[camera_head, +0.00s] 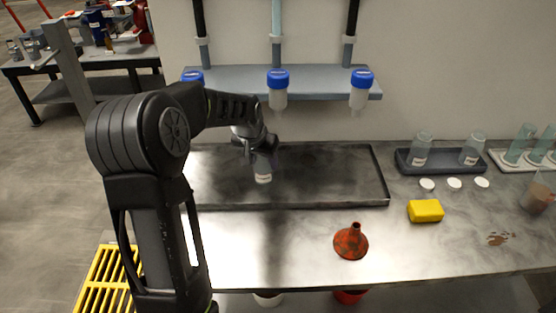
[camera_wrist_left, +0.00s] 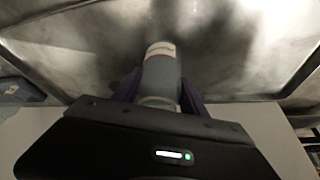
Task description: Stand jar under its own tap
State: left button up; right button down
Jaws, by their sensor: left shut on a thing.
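My left gripper (camera_head: 262,150) is shut on a clear jar (camera_head: 263,172) with a white label, over the dark tray (camera_head: 330,203). In the left wrist view the jar (camera_wrist_left: 161,72) sits between the two fingers (camera_wrist_left: 160,90), its label facing up in the picture. I cannot tell whether the jar touches the tray. Behind it, blue-capped clear housings hang from a wall shelf: a middle one (camera_head: 278,90), a right one (camera_head: 361,92) and a left one (camera_head: 193,76) mostly hidden by my arm. I cannot read the labels. My right gripper is not in view.
A grey holder (camera_head: 440,168) with two clear jars stands right of the tray, white lids (camera_head: 454,183) before it. A yellow block (camera_head: 426,210), a red funnel (camera_head: 351,241), a brown spill (camera_head: 501,239) and a beaker (camera_head: 536,197) are on the bench. The tray's right half is clear.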

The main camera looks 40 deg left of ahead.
pick_arm(q)
jog(key=w+d, duration=0.1)
jog(key=w, duration=0.1)
jog(key=w+d+p, duration=0.1)
jog(key=d, duration=0.1)
jog(key=shift+w+r, duration=0.1)
jog(key=shift+w, duration=0.25)
jog(key=shift+s+a+f+p, duration=0.1)
jog(key=shift+f+p, duration=0.35)
jog(key=shift+f, duration=0.4)
jog(key=shift+f, duration=0.2)
jog(key=o, duration=1.4)
jog(key=shift+c, duration=0.2)
jog(key=shift+r, duration=0.1)
